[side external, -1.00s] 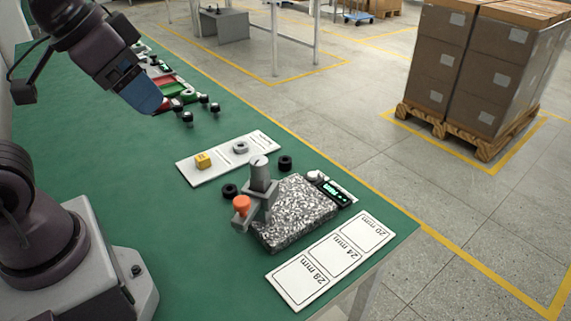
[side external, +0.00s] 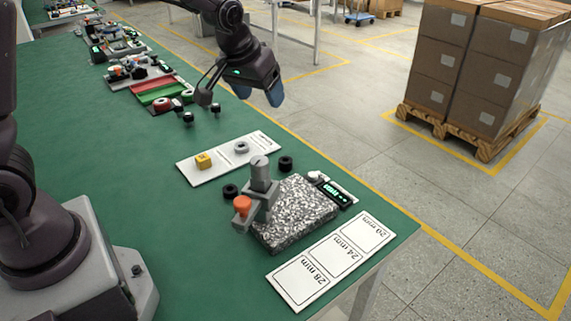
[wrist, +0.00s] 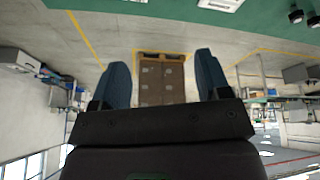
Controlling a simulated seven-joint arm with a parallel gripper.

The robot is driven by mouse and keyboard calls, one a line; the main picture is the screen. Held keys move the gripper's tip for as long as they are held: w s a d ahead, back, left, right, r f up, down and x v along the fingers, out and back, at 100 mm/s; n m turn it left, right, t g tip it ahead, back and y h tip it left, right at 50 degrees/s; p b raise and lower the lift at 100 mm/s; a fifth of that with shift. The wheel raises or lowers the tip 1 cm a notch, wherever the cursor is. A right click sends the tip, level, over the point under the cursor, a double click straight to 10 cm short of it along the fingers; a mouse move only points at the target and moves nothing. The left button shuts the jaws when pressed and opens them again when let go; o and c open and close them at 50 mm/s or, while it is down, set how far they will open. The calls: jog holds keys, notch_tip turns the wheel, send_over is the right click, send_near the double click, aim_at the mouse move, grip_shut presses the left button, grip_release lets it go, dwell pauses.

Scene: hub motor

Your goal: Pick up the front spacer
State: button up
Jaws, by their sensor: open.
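Two small black rings lie on the green bench by the granite plate: one ring (side external: 230,191) at its left corner, another ring (side external: 285,163) behind it. A grey ring (side external: 241,147) and a yellow block (side external: 203,160) sit on a white card (side external: 222,163). I cannot tell which part is the front spacer. My gripper (side external: 274,94) is raised near the bench's far right edge, well away from these parts. In the wrist view my gripper (wrist: 160,65) is open and empty, its blue fingers wide apart, facing the floor and box pallet.
The granite plate (side external: 300,213) carries a grey stand with an orange knob (side external: 241,203). A card marked 20, 24 and 28 mm (side external: 333,258) lies in front. Black knobs (side external: 188,118) and red and green trays (side external: 160,92) are farther back. Open bench lies left of the white card.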

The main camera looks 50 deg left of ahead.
jog(key=n+y, duration=0.1)
send_over(285, 160)
jog(key=s+d, duration=0.1)
jog(key=s, duration=0.1)
jog(key=shift+g, duration=0.3)
notch_tip(285, 160, down, 20)
jog(key=shift+d, duration=0.1)
jog(key=x, duration=0.5)
jog(key=shift+f, duration=0.15)
jog(key=c, duration=1)
jog(key=shift+c, duration=0.2)
